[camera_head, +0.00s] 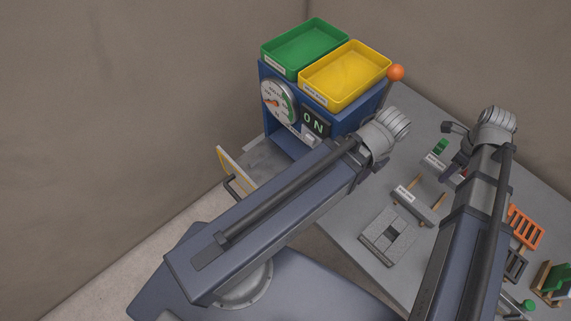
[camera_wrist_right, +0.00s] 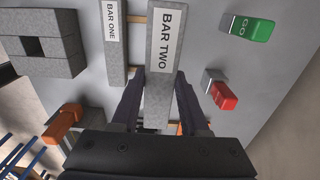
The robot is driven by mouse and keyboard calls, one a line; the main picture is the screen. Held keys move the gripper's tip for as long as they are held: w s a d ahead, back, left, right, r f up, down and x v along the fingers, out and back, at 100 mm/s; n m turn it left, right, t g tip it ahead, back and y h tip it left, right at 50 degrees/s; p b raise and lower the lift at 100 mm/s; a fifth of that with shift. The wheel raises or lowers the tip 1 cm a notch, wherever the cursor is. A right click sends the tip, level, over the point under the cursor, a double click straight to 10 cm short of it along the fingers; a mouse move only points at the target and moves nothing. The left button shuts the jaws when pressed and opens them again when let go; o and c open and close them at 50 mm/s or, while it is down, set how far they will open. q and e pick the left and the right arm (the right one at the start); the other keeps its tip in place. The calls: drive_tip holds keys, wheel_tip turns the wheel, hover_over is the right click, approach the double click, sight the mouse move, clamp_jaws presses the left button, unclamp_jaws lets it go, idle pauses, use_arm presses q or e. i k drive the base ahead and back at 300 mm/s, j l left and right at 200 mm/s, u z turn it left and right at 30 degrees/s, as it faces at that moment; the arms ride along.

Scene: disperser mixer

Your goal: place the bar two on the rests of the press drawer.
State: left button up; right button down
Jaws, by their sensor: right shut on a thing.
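Bar two (camera_wrist_right: 160,85) is a grey block with a white "BAR TWO" label in the right wrist view. My right gripper (camera_wrist_right: 157,88) is shut on it, one dark finger along each side. In the head view the labelled end of bar two (camera_head: 432,160) shows left of my right wrist. The press drawer (camera_head: 236,168), with a dark handle and a yellow-edged front, stands out from the blue press (camera_head: 320,110). My left arm covers part of the drawer, and its rests cannot be made out.
Bar one (camera_head: 410,206) lies on wooden rails beside bar two. A grey square block (camera_head: 388,236) is nearer. Green (camera_head: 305,47) and yellow (camera_head: 345,75) trays top the press. A green GO block (camera_wrist_right: 252,29) and a red-ended block (camera_wrist_right: 223,95) are near bar two.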

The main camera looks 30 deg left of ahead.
sight(271, 170)
drive_tip(key=k+l, duration=0.15)
drive_tip(key=l, duration=0.2)
drive_tip(key=k+l, duration=0.1)
drive_tip(key=l, duration=0.25)
drive_tip(key=k+l, duration=0.15)
drive_tip(key=l, duration=0.2)
drive_tip(key=k+l, duration=0.1)
drive_tip(key=l, duration=0.25)
drive_tip(key=k+l+u, duration=0.15)
drive_tip(key=l+u, duration=0.15)
drive_tip(key=u, duration=1.5)
drive_tip(key=i+j, duration=0.25)
drive_tip(key=i, duration=0.2)
drive_tip(key=i+j, duration=0.2)
drive_tip(key=i, duration=0.25)
